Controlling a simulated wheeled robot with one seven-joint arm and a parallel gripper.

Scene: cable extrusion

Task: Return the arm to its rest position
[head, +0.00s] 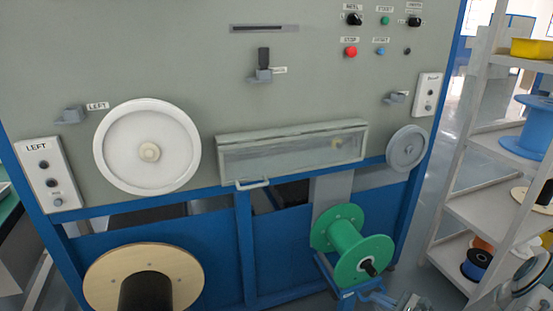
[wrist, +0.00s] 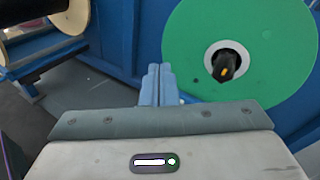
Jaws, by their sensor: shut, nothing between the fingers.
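My gripper (wrist: 157,84) shows in the wrist view with its two grey-blue fingers pressed together and nothing between them. The fingers point toward the blue machine frame, just left of the green spool (wrist: 280,60) in that view. I cannot tell whether they touch anything. In the head view, parts of my arm (head: 525,285) show at the bottom right corner, in front of the shelf. The gripper itself is not clear there.
The green spool (head: 347,240) sits on a blue stand below the grey panel (head: 200,60). A wooden-flanged spool (head: 105,270) stands at lower left. A white shelf rack (head: 490,205) with several spools is close on the right. A blue frame post (head: 243,240) stands between the spools.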

